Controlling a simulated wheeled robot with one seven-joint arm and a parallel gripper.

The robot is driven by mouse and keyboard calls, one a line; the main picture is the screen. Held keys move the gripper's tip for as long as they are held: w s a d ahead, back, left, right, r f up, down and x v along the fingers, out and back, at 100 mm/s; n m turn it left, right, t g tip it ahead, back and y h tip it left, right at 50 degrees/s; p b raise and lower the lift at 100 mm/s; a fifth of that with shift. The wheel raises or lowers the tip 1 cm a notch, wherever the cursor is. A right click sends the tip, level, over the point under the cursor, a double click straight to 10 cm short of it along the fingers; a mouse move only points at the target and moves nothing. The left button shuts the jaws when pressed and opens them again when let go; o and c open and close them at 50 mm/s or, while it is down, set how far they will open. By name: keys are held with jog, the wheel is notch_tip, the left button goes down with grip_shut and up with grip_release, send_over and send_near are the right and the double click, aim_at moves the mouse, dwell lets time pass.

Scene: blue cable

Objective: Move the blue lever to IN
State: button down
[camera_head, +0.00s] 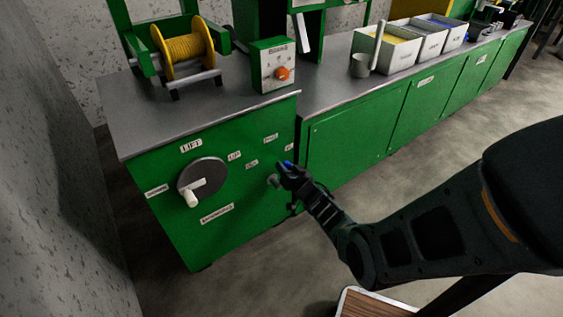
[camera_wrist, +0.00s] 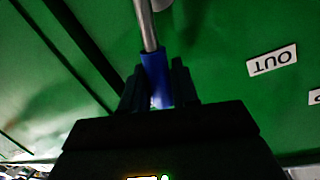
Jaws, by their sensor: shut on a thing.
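The blue lever has a blue grip (camera_wrist: 155,75) on a metal rod, seen in the wrist view between the fingers of my gripper (camera_wrist: 160,92). The gripper is shut on the blue grip. In the head view, the blue grip (camera_head: 288,164) shows as a small patch at the tip of my gripper (camera_head: 285,172), in front of the right part of the green cabinet front (camera_head: 235,235). An OUT label (camera_wrist: 272,61) reads upside down to the right of the lever in the wrist view. I cannot make out an IN label.
A grey dial with a white handle (camera_head: 191,198) sits left on the cabinet front. On the bench above stand a yellow cable spool (camera_head: 184,46), a control box with an orange knob (camera_head: 272,66), a grey cup (camera_head: 360,66) and white bins (camera_head: 385,50).

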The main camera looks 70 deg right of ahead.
jog(key=shift+s+d+f+m+y+p, duration=0.25)
jog(key=shift+d+m, duration=0.15)
jog(key=shift+m, duration=0.1)
jog(key=shift+s+d+f+m+y+p, duration=0.15)
jog(key=shift+s+d+m, duration=0.1)
jog(key=shift+d+m, duration=0.2)
jog(key=shift+f, duration=0.1)
jog(key=c, duration=1)
grip_release()
jog(key=shift+o, duration=0.2)
jog(key=p+v, duration=0.4)
jog(key=v, duration=0.4)
jog(key=shift+w+f, duration=0.1)
